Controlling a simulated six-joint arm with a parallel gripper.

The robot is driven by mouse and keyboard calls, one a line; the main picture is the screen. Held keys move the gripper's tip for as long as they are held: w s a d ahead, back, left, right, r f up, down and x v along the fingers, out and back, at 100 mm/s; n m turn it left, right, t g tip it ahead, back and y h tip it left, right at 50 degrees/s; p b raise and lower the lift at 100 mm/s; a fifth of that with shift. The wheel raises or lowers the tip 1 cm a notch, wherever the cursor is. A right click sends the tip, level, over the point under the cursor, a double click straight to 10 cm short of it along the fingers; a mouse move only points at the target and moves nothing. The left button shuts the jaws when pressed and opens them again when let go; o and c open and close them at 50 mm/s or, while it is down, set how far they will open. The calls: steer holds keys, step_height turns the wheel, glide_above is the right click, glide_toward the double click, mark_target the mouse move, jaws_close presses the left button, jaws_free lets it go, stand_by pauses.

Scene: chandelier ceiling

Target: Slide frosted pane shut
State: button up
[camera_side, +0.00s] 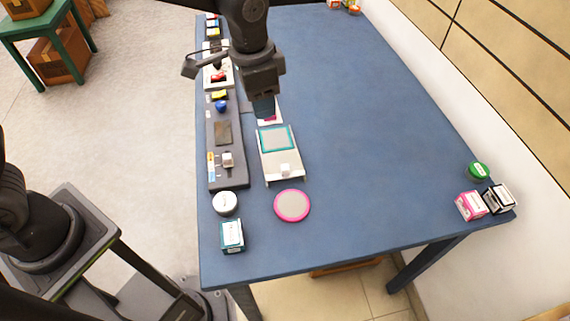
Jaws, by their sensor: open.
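The frosted pane (277,139) looks like a grey panel with a teal border. It lies over the far part of a flat white frame (269,176) on the blue table. The near part of the frame is not covered by the pane, and a small white block (285,169) sits there. My gripper (264,108) points down just beyond the far edge of the pane, apparently apart from it. It is open, and nothing shows in it. The gripper partly hides a white and pink item (268,120) behind the frame.
A long dark tray (228,181) with small parts lies left of the frame. A white round tub (225,203), a teal-and-white box (232,236) and a pink-rimmed disc (292,205) stand nearer. Small boxes (470,205) and a green-lidded jar (478,171) are at right. The table's middle is clear.

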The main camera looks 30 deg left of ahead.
steer(key=m+g, duration=0.1)
glide_above(285, 166)
step_height(285, 166, down, 6)
step_height(285, 166, down, 13)
steer(key=shift+s+f, duration=0.1)
steer(key=shift+c, duration=0.3)
jaws_close()
stand_by(0.3)
